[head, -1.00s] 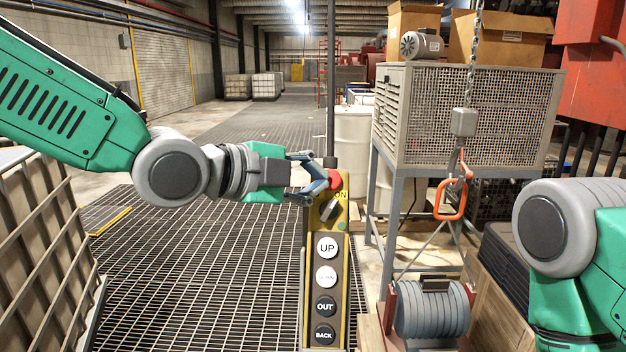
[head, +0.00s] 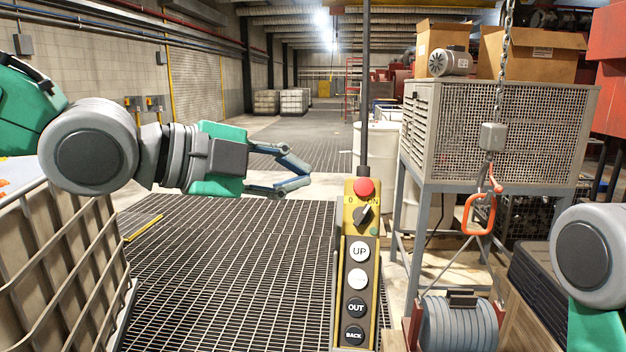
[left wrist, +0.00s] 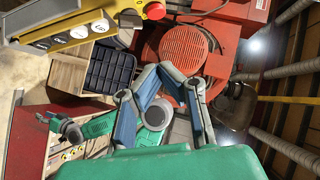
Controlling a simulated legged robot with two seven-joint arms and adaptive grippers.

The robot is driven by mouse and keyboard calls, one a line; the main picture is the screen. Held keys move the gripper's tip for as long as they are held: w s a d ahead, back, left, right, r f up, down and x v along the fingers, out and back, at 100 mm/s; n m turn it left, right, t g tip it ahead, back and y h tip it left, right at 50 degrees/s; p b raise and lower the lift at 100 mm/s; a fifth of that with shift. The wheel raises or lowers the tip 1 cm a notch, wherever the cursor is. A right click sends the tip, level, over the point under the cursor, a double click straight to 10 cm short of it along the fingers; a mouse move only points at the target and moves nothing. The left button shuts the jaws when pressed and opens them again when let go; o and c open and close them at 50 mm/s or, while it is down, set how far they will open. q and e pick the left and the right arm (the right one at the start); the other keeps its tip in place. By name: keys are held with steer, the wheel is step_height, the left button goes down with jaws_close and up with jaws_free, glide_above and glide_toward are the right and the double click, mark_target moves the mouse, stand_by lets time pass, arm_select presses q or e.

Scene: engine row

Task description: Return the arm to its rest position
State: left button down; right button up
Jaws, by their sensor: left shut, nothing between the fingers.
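My left arm comes in from the left in the head view, its gripper (head: 305,178) pointing right. Its blue-grey fingers are shut and empty, in mid-air left of the yellow control pendant (head: 350,215). A gap separates them from the pendant's red button (head: 364,187). In the left wrist view the same fingers (left wrist: 160,70) reach up from the green palm. My right arm shows only as a grey joint and green link at the right edge of the head view. Its gripper (left wrist: 45,118) seems to show small at the left of the wrist view, too small to judge.
The pendant hangs upright from a dark pole. A caged container (head: 70,265) stands under my left arm. To the right are a mesh-sided cabinet (head: 490,125) with boxes on top, and an orange hook (head: 479,214) on a chain. The grating floor (head: 230,270) between is open.

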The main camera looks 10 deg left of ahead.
arm_select(q)
steer(key=shift+w+a+f, duration=0.15)
steer(key=shift+w+a, duration=0.05)
steer(key=shift+w, duration=0.2)
steer(key=s+a+f+n+g+y+b, duration=0.15)
steer(key=f+n, duration=0.35)
steer(key=f, duration=0.8)
steer(key=s+a+f+n+g+y+b, duration=0.1)
steer(key=s+a+f+n+y+b, duration=0.2)
steer(key=f, duration=1.1)
steer(key=s+a+f+n+g+y+b, duration=0.15)
steer(key=f+n, duration=0.45)
steer(key=f, duration=0.7)
steer(key=s+a+f+n+g+y+b, duration=0.2)
steer(key=s+a+f+n, duration=0.3)
steer(key=s+f, duration=0.5)
steer(key=s+a+f+n+g+y+b, duration=0.2)
steer(key=s+a+f+n, duration=0.3)
steer(key=s+a+f, duration=0.5)
step_height(320, 180, down, 5)
steer(key=shift+s+r+g+y+b, duration=0.1)
steer(key=shift+s+g+y+b, duration=0.2)
steer(key=shift+y+b, duration=0.45)
steer(key=shift+w, duration=0.15)
